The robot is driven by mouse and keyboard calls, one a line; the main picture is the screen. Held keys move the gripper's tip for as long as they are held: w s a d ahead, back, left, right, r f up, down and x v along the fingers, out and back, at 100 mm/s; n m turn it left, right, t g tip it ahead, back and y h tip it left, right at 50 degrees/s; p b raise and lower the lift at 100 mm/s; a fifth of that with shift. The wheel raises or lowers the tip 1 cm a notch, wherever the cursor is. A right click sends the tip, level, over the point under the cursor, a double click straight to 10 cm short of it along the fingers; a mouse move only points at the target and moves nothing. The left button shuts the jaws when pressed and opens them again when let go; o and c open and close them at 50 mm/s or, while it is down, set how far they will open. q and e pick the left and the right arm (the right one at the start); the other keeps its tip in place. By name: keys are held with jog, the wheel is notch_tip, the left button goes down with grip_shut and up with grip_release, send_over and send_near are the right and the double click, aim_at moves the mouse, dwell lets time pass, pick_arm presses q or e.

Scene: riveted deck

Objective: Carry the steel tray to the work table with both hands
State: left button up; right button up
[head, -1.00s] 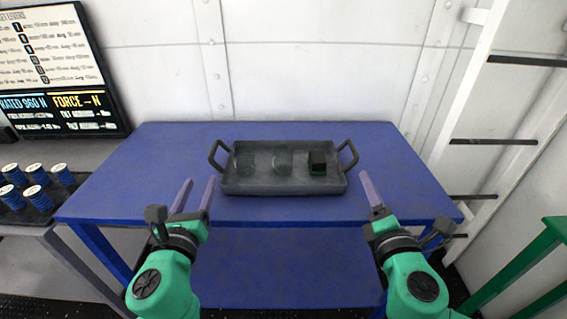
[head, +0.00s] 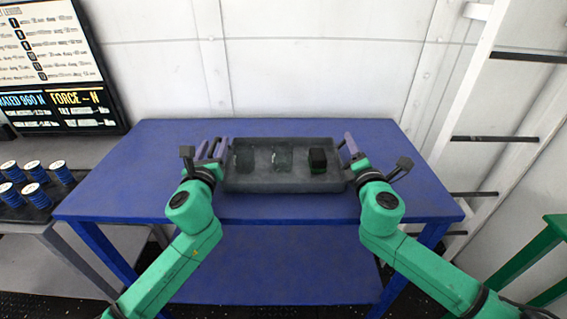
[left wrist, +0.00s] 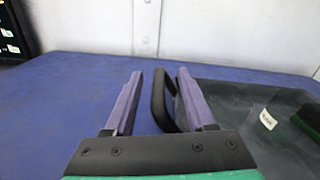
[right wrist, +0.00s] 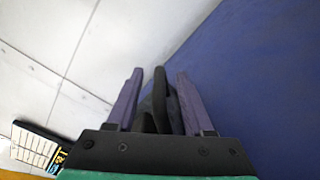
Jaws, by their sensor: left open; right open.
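The dark grey steel tray (head: 283,184) lies flat on a blue table, with a handle at each end. My left gripper (head: 212,148) is open at the tray's left end. In the left wrist view its fingers stand either side of the black left handle (left wrist: 162,100). My right gripper (head: 352,146) is open at the right end. In the right wrist view the dark right handle (right wrist: 160,95) shows between its fingers. In the head view the grippers largely hide both handles.
The blue table (head: 180,140) is otherwise bare. A white ladder-like frame (head: 470,90) stands at right. Part of a green table (head: 545,260) shows at the right edge.

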pick_arm(q)
grip_shut()
pick_arm(e)
grip_shut()
jog(key=shift+r, duration=0.15)
dwell(1.0)
